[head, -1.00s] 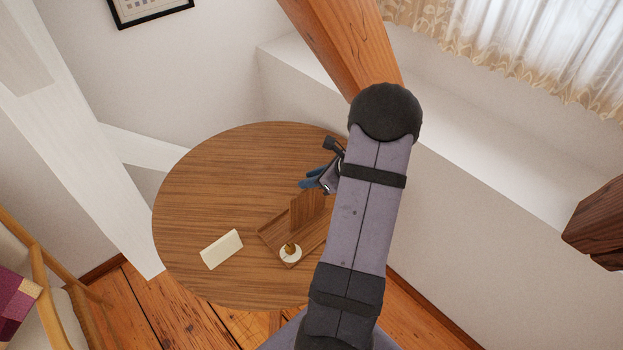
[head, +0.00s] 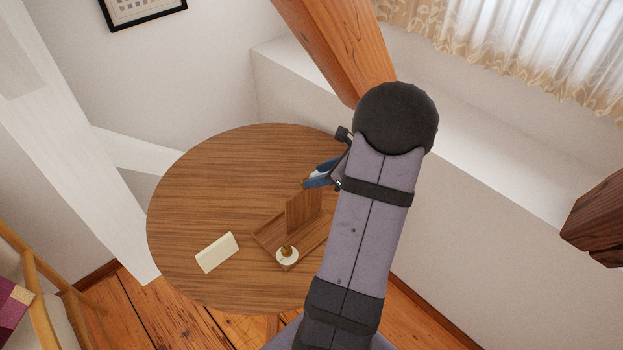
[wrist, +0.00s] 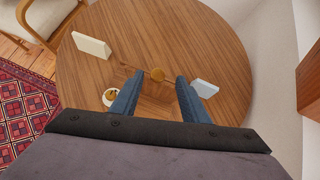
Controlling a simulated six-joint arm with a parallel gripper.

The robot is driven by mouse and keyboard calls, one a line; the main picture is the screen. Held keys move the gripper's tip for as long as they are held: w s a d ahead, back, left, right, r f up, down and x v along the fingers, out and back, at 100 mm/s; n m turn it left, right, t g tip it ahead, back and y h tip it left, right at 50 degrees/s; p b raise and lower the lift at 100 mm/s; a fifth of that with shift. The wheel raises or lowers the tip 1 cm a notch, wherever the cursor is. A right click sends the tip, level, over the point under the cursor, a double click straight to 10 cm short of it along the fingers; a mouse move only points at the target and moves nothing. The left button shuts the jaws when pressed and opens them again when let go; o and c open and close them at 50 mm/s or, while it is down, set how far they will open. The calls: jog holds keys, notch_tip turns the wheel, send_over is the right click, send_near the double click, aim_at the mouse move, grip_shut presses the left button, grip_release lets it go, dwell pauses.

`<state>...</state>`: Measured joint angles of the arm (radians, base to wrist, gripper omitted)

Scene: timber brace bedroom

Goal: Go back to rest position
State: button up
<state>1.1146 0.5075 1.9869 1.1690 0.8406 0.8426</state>
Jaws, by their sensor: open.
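My gripper (head: 319,175) shows above the far right part of the round table, partly hidden behind my arm. In the wrist view its two blue fingers (wrist: 158,95) are spread apart, with nothing held between them. The wooden tray (head: 268,242) with an upright wooden panel (head: 303,211) stands on the table below and nearer than the gripper.
The round wooden table (head: 205,190) has a cream block (head: 217,252) at its front left. A white round piece with a golden-brown top (head: 287,256) sits at the tray's near corner. A pale blue-white block (wrist: 205,88) lies beside the right finger. A timber brace (head: 335,45) stands behind.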

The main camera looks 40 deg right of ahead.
jog(key=shift+v, duration=0.85)
